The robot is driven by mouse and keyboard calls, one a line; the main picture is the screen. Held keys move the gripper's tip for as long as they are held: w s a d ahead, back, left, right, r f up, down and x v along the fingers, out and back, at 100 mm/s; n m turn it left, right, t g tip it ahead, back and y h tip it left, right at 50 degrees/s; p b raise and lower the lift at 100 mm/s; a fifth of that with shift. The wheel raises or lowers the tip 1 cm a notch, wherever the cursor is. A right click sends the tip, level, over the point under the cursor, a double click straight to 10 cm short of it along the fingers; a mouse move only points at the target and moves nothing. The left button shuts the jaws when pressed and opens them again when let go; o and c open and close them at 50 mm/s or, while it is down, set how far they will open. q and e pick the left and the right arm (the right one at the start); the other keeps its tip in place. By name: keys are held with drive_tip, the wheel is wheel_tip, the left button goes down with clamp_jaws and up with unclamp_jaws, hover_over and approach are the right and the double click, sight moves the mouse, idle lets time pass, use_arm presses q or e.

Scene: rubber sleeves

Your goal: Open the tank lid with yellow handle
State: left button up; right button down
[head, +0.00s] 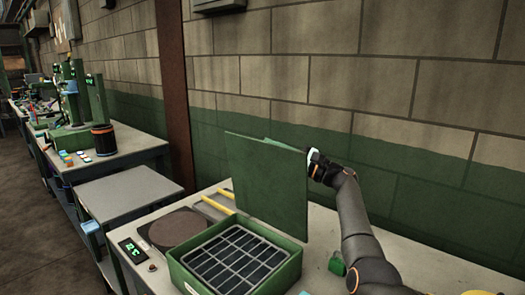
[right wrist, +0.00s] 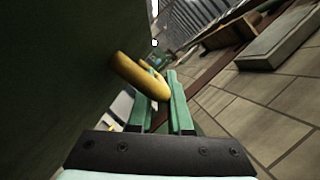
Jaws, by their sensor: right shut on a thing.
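The green tank (head: 285,275) stands on the workbench, with a dark grid of compartments in its open top. Its green lid (head: 265,180) is raised to about upright above the tank's far side. My right gripper (head: 313,164) is at the upper right edge of the lid. In the right wrist view the yellow handle (right wrist: 138,77) sticks out from the dark lid face, and the green fingers (right wrist: 165,100) are shut on it. The handle is hidden behind the lid in the head view. My left gripper is not in view.
A brown round plate (head: 175,228) and a green digital display (head: 132,248) are left of the tank. Yellow bars (head: 218,203) lie behind it. A small green object (head: 337,263) is to the right. The block wall (head: 400,120) stands close behind the bench.

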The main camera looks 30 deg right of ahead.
drive_tip(key=shift+w+d+m, duration=0.25)
drive_tip(key=shift+d+m, duration=0.15)
drive_tip(key=shift+d, duration=0.25)
drive_tip(key=c, duration=0.8)
unclamp_jaws()
drive_tip(key=shift+c, duration=0.2)
drive_tip(key=b+v, duration=0.2)
drive_tip(key=v, duration=1)
drive_tip(key=shift+s+b, duration=0.3)
